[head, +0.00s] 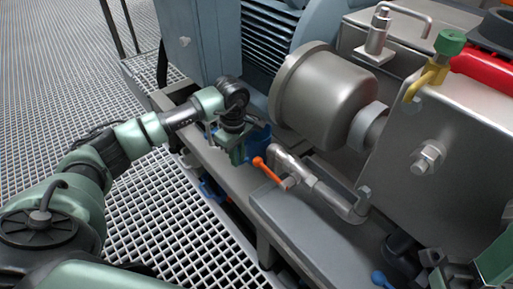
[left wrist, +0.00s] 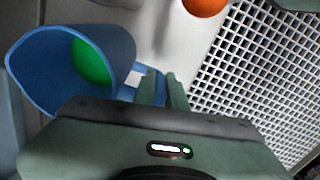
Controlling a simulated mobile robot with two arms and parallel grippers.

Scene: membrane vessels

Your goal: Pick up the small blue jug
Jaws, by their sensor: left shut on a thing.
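The small blue jug (head: 258,137) is on the grey ledge beside the metal housing, partly hidden behind my left gripper (head: 236,158). In the left wrist view the jug (left wrist: 122,47) lies at the left with its open mouth toward the picture's left, and something green (left wrist: 90,62) shows inside it. The fingers of my left gripper (left wrist: 162,78) are shut on the jug at its handle side; the exact contact is partly hidden. A dark and green part at the bottom right of the head view looks like my right gripper (head: 440,268); its fingers are unclear.
A pipe valve with an orange lever (head: 268,171) is close to the right of the jug. A large metal cylinder (head: 330,92) and a blue finned motor (head: 272,38) stand behind. Grating (head: 150,215) covers the floor at the left. A blue item (head: 212,190) shows below the ledge.

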